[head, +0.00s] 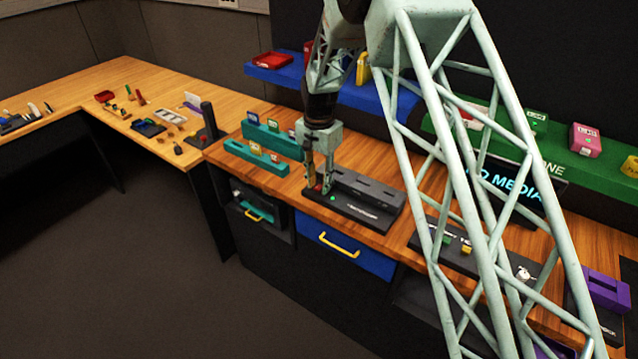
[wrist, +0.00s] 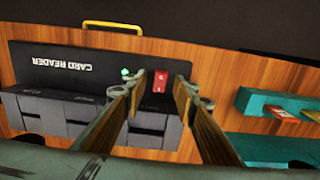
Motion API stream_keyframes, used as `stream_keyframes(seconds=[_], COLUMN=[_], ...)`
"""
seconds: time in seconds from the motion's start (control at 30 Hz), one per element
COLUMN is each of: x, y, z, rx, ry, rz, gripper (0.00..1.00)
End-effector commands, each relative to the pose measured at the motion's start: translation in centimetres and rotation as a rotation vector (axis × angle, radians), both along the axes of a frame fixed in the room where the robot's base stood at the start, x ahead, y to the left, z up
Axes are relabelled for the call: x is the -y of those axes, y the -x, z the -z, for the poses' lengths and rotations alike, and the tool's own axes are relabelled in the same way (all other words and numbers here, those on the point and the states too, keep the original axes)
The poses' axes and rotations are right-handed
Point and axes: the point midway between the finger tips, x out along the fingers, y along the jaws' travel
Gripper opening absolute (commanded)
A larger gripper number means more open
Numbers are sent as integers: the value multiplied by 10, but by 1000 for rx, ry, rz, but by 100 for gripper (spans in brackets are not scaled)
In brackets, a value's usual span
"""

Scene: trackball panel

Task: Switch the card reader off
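The card reader (head: 372,196) is a dark grey unit on the wooden bench in the head view. In the wrist view the card reader (wrist: 40,78) appears upside down, with its label readable and slots along its body. A small green light (wrist: 125,72) is lit on it, next to a red rocker switch (wrist: 160,80). My gripper (head: 318,190) points down over the left end of the card reader. In the wrist view my gripper (wrist: 157,88) is open, with its fingers apart and the red switch showing between them. I cannot tell whether either finger touches the switch.
Teal racks (head: 257,157) with cards stand to the left of the reader. A blue drawer (head: 345,250) with a yellow handle (head: 339,245) is below it. A blue shelf (head: 345,92) runs behind. My arm covers part of the panels at right.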

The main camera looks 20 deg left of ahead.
Motion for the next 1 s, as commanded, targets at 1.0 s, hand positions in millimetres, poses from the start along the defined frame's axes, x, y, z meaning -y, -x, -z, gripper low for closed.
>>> stream_keyframes(seconds=[1.0], x=[0], y=[4], z=[2], rx=[100], ry=[32], rz=[0], gripper=[2])
